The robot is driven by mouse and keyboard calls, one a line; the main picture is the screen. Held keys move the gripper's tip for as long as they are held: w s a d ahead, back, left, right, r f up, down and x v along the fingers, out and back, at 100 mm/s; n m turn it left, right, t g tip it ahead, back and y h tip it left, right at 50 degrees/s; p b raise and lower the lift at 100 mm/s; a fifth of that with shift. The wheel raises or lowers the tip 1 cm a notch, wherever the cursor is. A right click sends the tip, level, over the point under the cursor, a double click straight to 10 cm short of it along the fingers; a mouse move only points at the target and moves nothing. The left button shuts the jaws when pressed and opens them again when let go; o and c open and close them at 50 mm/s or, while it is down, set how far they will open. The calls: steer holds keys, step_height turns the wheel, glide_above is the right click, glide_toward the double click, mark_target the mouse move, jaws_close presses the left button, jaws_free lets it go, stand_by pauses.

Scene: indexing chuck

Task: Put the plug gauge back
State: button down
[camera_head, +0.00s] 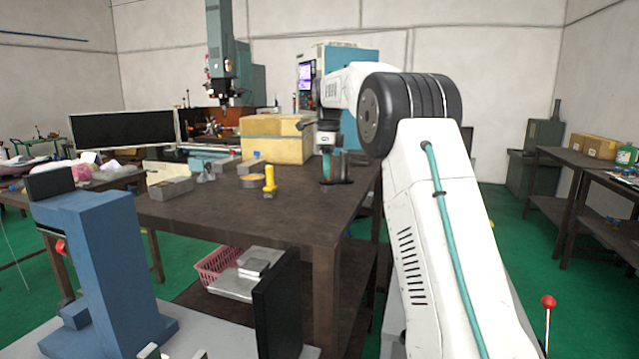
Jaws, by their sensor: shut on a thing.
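My gripper (334,181) is small in the view, pointing down over the right part of the dark workbench (240,213). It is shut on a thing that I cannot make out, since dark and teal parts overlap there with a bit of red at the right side. I cannot tell whether the held thing touches the bench top. A yellow upright piece (269,180) with a knobbed top stands on the bench to the left, apart from my gripper. I cannot tell which thing is the plug gauge.
A cardboard box (275,140) stands behind, left of my gripper. Grey blocks (171,188) and small metal parts lie on the bench's left half. The front right of the bench top is bare. A pink basket (218,265) sits on the lower shelf. A blue machine (100,260) stands front left.

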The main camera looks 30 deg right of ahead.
mark_target(320, 182)
steer(key=shift+a, duration=0.75)
steer(key=shift+a+f, duration=0.3)
steer(key=shift+f, duration=0.65)
steer(key=shift+a+f, duration=0.3)
steer(key=shift+f, duration=0.6)
steer(key=c, duration=1.3)
jaws_free()
steer(key=shift+f, duration=0.15)
step_height(320, 182, up, 12)
steer(key=shift+r, duration=0.2)
